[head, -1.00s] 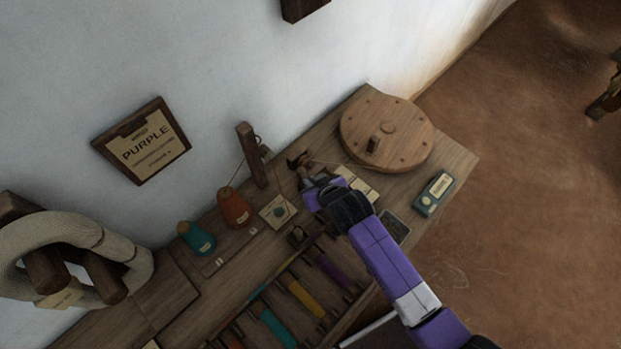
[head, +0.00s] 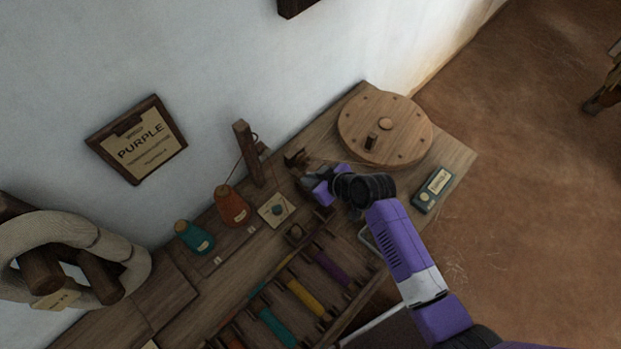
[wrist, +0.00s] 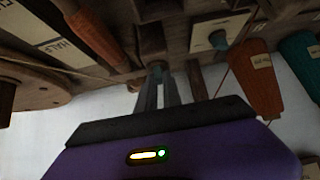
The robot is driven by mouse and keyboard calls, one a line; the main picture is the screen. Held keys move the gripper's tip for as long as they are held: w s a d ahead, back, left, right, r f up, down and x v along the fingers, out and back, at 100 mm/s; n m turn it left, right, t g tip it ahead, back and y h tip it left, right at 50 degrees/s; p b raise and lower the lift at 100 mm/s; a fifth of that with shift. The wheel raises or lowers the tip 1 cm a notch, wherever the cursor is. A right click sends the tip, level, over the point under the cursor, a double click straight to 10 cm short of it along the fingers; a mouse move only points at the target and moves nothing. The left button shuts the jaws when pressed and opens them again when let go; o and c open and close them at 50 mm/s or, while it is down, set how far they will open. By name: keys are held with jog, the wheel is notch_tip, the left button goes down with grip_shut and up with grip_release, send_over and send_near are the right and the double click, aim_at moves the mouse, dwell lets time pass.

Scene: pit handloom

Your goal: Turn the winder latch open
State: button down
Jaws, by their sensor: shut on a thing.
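My gripper (head: 318,186) is over the bench, just beside a small dark wooden fitting (head: 297,159), which may be part of the winder. In the wrist view my gripper (wrist: 157,80) has its two narrow fingers close together. They are shut on a small part (wrist: 157,68) in front of a dark wooden block (wrist: 151,40). This part is probably the winder latch, but it is dark and mostly hidden by the fingertips. I cannot tell how far it is turned. In the head view my purple wrist hides the grip.
A round wooden disc (head: 384,128) lies at the bench's far end, with a teal box (head: 432,190) near it. Orange (head: 231,207) and teal (head: 195,237) cones, an upright post (head: 249,155) and a card with a teal knob (head: 276,210) stand close by. A rack of coloured spools (head: 305,299) is in front.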

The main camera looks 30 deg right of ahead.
jog(key=c, duration=1.5)
grip_release()
jog(key=shift+s, duration=0.1)
jog(key=v, duration=0.7)
jog(key=shift+r, duration=0.25)
jog(key=shift+s+d, duration=0.15)
